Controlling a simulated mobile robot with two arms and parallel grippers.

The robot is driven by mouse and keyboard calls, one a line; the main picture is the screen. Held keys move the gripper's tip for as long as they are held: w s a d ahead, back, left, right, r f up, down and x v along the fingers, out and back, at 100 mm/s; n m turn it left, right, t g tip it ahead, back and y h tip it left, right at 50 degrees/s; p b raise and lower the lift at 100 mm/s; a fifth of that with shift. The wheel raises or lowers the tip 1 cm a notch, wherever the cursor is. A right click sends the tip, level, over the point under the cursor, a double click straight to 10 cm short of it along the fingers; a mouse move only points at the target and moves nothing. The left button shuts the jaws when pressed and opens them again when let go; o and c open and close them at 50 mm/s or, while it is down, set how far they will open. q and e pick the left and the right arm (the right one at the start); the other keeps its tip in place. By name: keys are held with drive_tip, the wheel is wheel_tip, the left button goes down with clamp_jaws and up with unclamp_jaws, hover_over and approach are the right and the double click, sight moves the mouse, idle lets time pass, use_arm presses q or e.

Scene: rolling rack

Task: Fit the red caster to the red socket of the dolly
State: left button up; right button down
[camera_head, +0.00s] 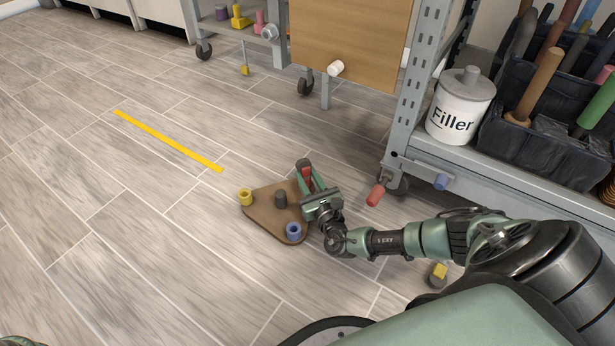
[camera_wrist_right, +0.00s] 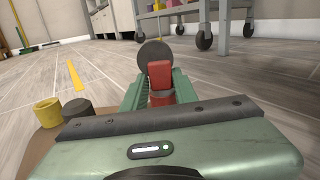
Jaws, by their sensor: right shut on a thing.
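The dolly (camera_head: 266,218) is a brown, roughly triangular board on the floor. It has a yellow socket (camera_head: 245,197), a blue socket (camera_head: 293,232) and a dark grey post (camera_head: 280,199). My right gripper (camera_head: 307,180) is shut on the red caster (camera_head: 307,177) at the dolly's far right corner. In the right wrist view, the red caster (camera_wrist_right: 161,82) stands between the fingers with its dark wheel uppermost. The red socket is not visible; the gripper covers that corner. I cannot tell whether the caster touches the dolly.
A yellow-and-grey piece (camera_head: 437,275) lies near my arm. Floor left of the dolly is clear apart from a yellow strip (camera_head: 168,140).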

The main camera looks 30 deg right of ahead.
drive_tip(key=c, duration=1)
unclamp_jaws()
drive_tip(key=shift+s, duration=0.1)
drive_tip(key=p+v, duration=0.4)
drive_tip(key=v, duration=0.2)
drive_tip(key=shift+s+a+r, duration=0.1)
drive_tip(key=shift+s+a+p, duration=0.15)
drive_tip(key=shift+s+p, duration=0.25)
drive_tip(key=shift+s, duration=0.3)
